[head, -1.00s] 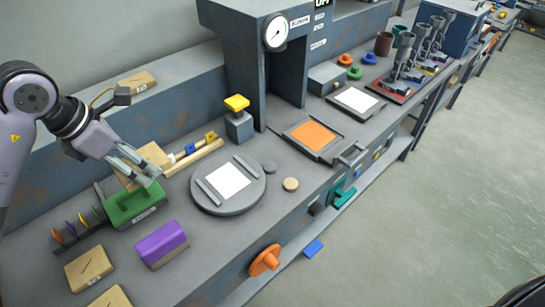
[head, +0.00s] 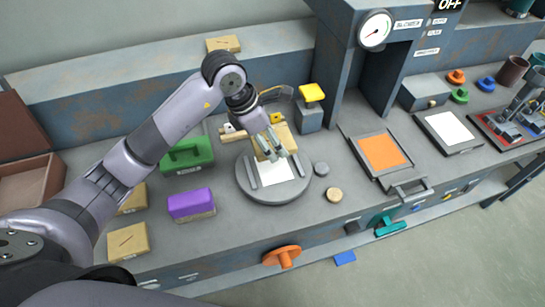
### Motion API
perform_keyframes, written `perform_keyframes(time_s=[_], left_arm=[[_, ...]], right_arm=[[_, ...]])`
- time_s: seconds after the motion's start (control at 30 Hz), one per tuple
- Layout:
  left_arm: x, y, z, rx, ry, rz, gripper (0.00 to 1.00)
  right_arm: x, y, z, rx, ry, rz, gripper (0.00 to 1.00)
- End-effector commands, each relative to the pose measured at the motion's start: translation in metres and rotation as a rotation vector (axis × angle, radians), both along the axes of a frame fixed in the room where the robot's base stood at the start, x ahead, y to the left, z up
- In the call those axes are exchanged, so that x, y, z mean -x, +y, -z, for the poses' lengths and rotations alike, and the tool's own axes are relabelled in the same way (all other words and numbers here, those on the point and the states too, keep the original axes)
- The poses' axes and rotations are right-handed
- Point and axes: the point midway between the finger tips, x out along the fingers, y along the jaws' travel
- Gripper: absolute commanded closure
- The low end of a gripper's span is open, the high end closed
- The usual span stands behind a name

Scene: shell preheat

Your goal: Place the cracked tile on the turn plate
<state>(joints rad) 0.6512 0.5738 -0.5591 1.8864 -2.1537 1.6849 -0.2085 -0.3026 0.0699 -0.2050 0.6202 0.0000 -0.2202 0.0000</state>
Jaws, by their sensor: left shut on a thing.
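My left gripper (head: 277,156) is shut on a tan tile (head: 287,134) and holds it above the turn plate. The fingers and wrist cover part of the tile, and I cannot make out a crack on it. The turn plate (head: 268,197) is a round grey disc with a white square (head: 279,176) between two grey bars. The tile looks tilted and hides the plate's back part. Whether it touches the plate is hard to tell. My right gripper is not in view.
A green holder (head: 188,157), a purple block (head: 191,204) and a tan tile with a dark line (head: 127,241) lie left of the plate. A yellow-topped post (head: 311,108) stands behind right.

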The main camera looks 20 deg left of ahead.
Motion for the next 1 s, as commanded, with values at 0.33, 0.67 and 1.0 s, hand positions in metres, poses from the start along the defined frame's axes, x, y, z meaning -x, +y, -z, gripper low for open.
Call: perform_keyframes(time_s=[0.33, 0.67, 1.0], left_arm=[[-0.001, -0.001, 0.046, 0.001, -0.001, 0.001, 0.73], [0.000, -0.001, 0.086, 0.002, 0.000, 0.000, 0.73], [-0.001, 0.000, 0.091, 0.000, -0.003, 0.001, 0.73]], right_arm=[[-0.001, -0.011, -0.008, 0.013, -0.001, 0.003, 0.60], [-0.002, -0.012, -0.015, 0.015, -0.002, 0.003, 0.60], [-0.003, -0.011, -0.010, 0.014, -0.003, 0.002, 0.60]])
